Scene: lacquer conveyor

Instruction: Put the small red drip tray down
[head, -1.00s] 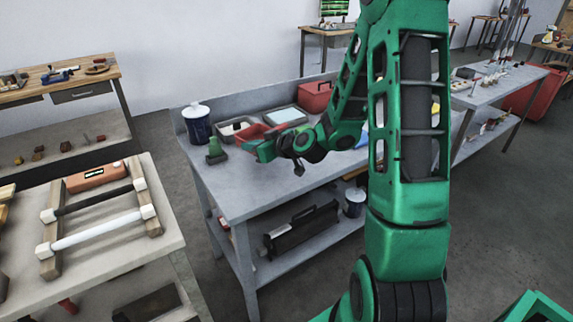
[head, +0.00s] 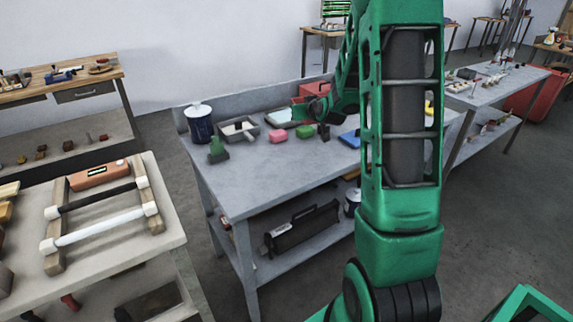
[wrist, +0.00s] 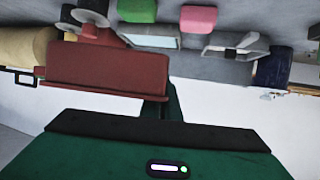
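The small red drip tray (wrist: 108,72) fills the left middle of the wrist view, close to the camera. My gripper (wrist: 166,100) shows there as a green body with a finger reaching up to the tray's edge. It appears shut on that edge, though the contact is partly hidden. The tray is held over the back part of the grey bench (head: 240,185).
On the bench stand a dark blue can (head: 199,127), a grey tray (head: 254,133), a pale tray (head: 282,116), a pink block (head: 277,136), a green block (head: 305,131) and a dark green object (head: 217,152). The bench's front left is bare.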

